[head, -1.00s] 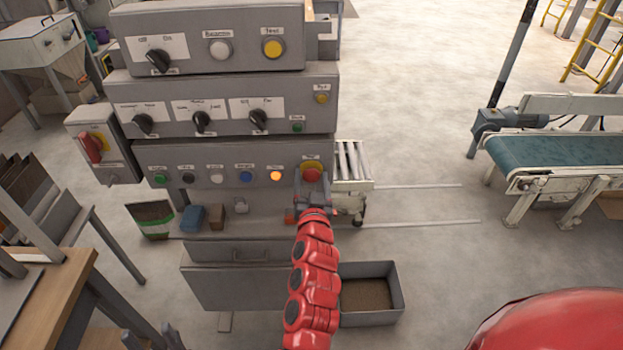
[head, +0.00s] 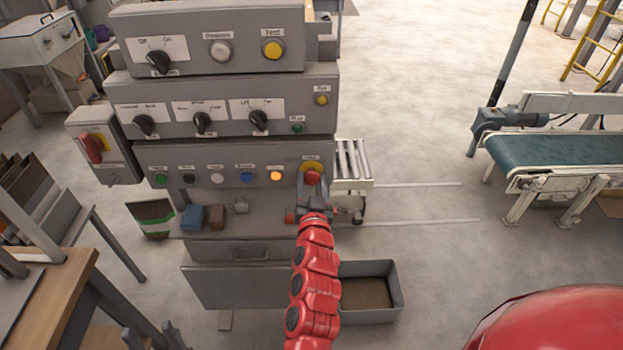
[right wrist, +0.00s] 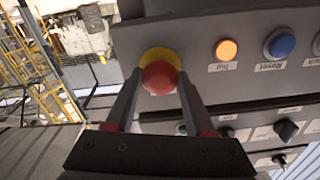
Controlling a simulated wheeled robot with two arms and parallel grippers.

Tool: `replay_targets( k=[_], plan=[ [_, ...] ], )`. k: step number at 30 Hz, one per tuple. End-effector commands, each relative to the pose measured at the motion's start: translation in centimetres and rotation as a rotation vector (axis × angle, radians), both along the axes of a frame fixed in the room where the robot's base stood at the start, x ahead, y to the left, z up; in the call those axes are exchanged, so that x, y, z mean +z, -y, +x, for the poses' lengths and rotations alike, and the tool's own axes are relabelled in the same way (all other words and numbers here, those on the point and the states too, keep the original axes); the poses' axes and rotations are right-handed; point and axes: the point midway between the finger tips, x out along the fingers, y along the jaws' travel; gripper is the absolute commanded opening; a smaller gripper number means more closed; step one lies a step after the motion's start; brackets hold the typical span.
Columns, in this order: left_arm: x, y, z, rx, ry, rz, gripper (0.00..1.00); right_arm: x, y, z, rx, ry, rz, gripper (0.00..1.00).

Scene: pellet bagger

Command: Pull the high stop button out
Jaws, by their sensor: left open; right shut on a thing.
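The stop button (head: 312,177) is a red mushroom head on a yellow collar, at the right end of the lowest control panel (head: 230,155). In the right wrist view the red button head (right wrist: 160,78) sits between the two fingertips. My right gripper (right wrist: 160,84) is shut on it, one finger on each side. In the head view my right gripper (head: 313,189) is just below and in front of the button, at the end of the red arm. How far the button stands out is hard to tell. My left gripper is not in view.
A lit orange button (head: 276,176) and a blue button (head: 246,177) are left of the stop button. A blue box (head: 192,218) and a brown block (head: 214,215) sit on the ledge below. A grey bin (head: 385,316) stands on the floor.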

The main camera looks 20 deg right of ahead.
Motion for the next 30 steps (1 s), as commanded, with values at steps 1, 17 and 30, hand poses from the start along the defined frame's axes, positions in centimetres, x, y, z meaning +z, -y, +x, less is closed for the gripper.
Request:
replay_targets(
  k=[1,17,30],
  plan=[
    [0.0,0.0,0.0,0.0,0.0,0.0,0.55,-0.1,0.0,0.0,-0.001,0.0,0.0,0.0],
    [0.1,0.0,0.0,0.0,0.0,0.0,0.55,-0.1,-0.1,-0.2,0.0,-0.002,0.001,0.85],
    [6.2,0.0,0.0,0.0,0.0,0.0,0.55,0.5,-2.4,-7.7,0.005,-0.012,0.0,0.85]
  ],
)
